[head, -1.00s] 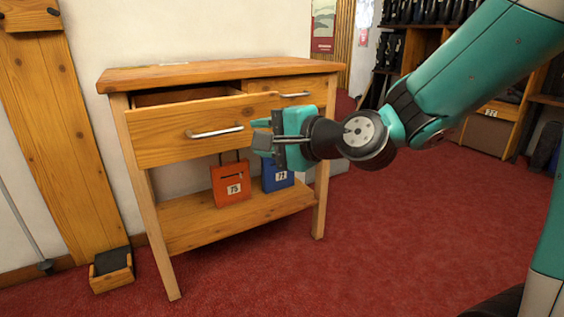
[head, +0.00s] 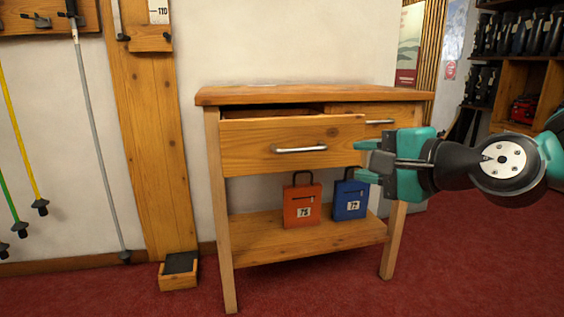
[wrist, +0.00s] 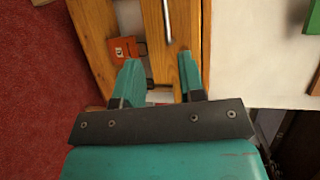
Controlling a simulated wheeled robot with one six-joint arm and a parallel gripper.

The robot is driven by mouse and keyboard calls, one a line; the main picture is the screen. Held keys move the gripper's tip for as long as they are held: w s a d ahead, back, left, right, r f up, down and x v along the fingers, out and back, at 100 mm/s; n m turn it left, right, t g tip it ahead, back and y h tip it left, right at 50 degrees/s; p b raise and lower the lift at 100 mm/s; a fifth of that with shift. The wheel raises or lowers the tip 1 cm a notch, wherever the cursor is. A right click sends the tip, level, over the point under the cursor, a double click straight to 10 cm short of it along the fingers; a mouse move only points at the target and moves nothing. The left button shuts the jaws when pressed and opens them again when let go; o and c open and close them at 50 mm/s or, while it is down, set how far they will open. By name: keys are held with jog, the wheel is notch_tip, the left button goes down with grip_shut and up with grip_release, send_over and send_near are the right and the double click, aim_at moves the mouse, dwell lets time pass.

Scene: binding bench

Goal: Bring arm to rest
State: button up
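My gripper (head: 366,160) is in front of the right part of the wooden bench (head: 315,94), near the pulled-out left drawer (head: 250,147). Its two teal fingers are apart with nothing between them, and they also show apart in the wrist view (wrist: 160,82). The fingers point left in the head view. The drawer's metal handle (head: 300,149) is left of the fingertips and clear of them. My arm reaches in from the right edge of the head view.
An orange case (head: 302,212) marked 75 and a blue case (head: 350,207) stand on the bench's lower shelf (head: 280,240). The right drawer looks closed. Poles (head: 92,140) hang on the left wall. A small wooden box (head: 178,275) sits on the floor. Red carpet is open in front.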

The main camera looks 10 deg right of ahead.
jog(key=s+a+f+n+g+p, duration=0.2)
jog(key=s+a+f+n+g, duration=0.1)
jog(key=s+a+n+g, duration=0.5)
jog(key=s+d+f+n+g+h+p, duration=0.25)
jog(key=s+n+g, duration=0.35)
jog(key=s+n, duration=0.55)
notch_tip(320, 180, up, 37)
jog(key=p, duration=3.8)
jog(key=shift+w+a+h, duration=0.15)
jog(key=shift+w+h, duration=0.2)
jog(key=shift+h, duration=0.1)
